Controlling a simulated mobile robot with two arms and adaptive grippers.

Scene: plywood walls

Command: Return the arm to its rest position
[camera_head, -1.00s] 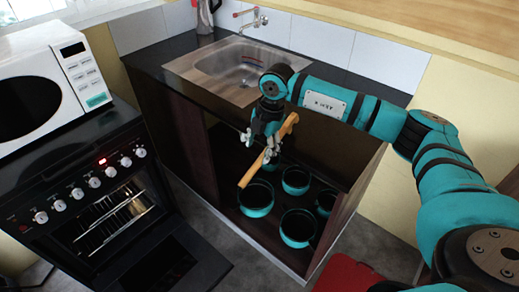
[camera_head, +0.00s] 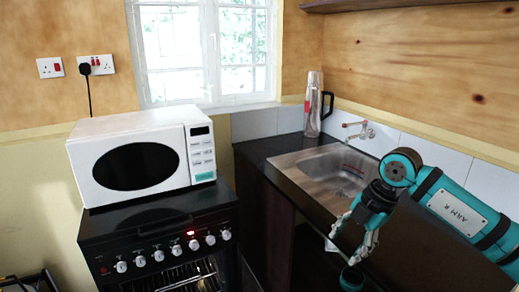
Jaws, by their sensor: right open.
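My right arm, teal and black, comes in from the right edge. Its gripper (camera_head: 347,246) is open, with its fingers pointing down and nothing visible between them. It shows in front of the sink counter (camera_head: 290,178), over the cabinet's open front. Below the fingers, part of a teal pot (camera_head: 351,279) shows at the bottom edge. My left gripper is not in view.
A steel sink (camera_head: 325,176) with a tap (camera_head: 362,131) is set in the counter. A flask (camera_head: 313,105) stands at the counter's back corner. A white microwave (camera_head: 143,155) sits on the black oven (camera_head: 160,245) at left.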

